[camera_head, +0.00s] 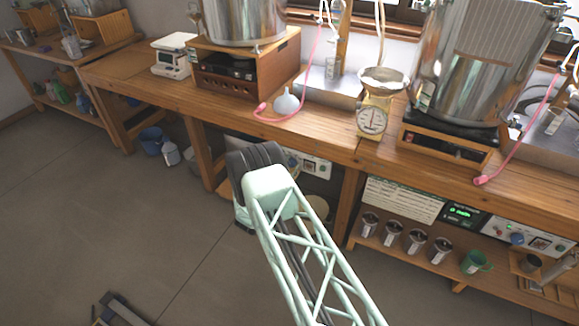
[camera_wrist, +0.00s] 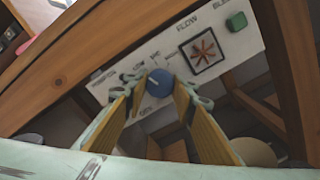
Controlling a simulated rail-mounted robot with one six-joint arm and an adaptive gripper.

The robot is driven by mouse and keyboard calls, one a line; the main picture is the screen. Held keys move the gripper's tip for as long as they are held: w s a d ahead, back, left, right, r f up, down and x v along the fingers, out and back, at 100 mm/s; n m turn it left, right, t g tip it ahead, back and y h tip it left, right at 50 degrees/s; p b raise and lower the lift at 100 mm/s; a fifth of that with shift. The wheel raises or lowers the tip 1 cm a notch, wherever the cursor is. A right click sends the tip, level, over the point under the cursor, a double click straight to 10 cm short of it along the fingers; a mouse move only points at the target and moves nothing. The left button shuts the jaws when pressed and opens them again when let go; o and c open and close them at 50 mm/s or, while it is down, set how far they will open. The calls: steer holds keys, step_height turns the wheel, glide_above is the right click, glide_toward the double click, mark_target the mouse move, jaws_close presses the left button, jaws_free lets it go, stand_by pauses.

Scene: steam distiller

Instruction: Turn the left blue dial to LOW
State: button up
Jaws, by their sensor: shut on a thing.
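The left blue dial (camera_wrist: 160,82) sits on a white control panel (camera_wrist: 180,42) in the wrist view. My gripper (camera_wrist: 158,88) has its two yellow-padded fingers on either side of the dial and is shut on it. A short pale mark shows on the dial's face, towards its left side. Small lettering surrounds the dial, partly covered by the fingers; I cannot read for certain which setting the mark points to. In the head view my arm hides the gripper and the dial, and only part of the left panel (camera_head: 316,166) shows below the bench.
A second blue dial (camera_head: 516,239) is on the right panel, above a shelf with metal cups and a green mug (camera_head: 475,262).

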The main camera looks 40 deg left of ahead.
steer(key=o, duration=0.8)
steer(key=shift+o, duration=0.2)
steer(key=shift+s, duration=0.1)
steer(key=v, duration=1.2)
stand_by(0.4)
